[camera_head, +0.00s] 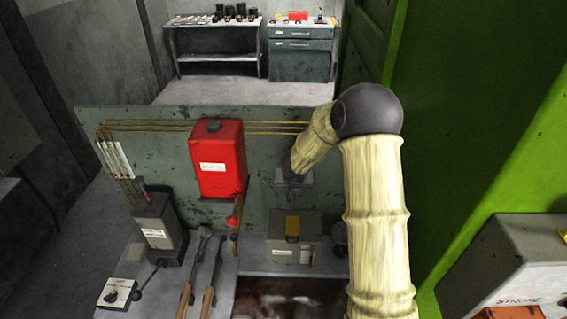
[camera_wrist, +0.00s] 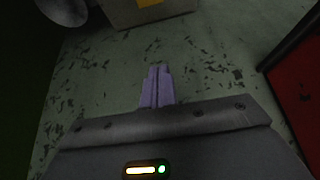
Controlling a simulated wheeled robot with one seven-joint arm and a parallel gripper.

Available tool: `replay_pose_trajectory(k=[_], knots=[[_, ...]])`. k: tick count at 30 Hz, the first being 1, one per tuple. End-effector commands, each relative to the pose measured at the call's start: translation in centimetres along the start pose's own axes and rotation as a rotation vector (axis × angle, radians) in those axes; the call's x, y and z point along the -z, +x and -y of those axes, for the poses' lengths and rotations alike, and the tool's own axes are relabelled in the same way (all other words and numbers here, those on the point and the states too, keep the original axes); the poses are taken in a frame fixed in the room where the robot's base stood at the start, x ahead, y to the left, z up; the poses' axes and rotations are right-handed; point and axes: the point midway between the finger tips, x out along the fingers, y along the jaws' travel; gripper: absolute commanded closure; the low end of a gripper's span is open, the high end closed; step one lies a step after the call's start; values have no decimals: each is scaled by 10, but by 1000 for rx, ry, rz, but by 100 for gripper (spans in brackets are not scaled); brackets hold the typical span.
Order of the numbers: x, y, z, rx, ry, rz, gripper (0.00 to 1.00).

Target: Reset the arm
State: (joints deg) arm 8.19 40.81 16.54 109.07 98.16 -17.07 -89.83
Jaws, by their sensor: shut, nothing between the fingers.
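My arm comes up in the head view, bends at a dark elbow joint and reaches down and left toward the green-grey panel. My gripper (camera_wrist: 157,86) shows in the wrist view with its two purplish fingers together and nothing between them. In the head view the arm's end is near the panel, right of the red tank (camera_head: 218,160) and above the grey box with a yellow latch (camera_head: 284,240). The fingers themselves are hard to make out there. Part of that box (camera_wrist: 125,14) shows at the top of the wrist view.
A grey pump unit (camera_head: 157,225), a switch box (camera_head: 117,293) and two wooden-handled tools (camera_head: 210,295) are at the lower left. A green machine wall (camera_head: 480,100) stands close on the right, with a grey control box (camera_head: 500,262) below. A bench (camera_head: 215,57) and cabinet (camera_head: 300,60) stand behind.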

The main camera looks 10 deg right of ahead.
Motion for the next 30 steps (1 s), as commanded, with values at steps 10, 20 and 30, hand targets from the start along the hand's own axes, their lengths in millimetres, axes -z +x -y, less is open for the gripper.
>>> replay_pose_trajectory(k=[10,20,30], knots=[[-6,-7,3,34,-27,-45,100],[-58,-39,10,164,-109,-65,100],[-161,-66,-13,194,-168,91,100]])
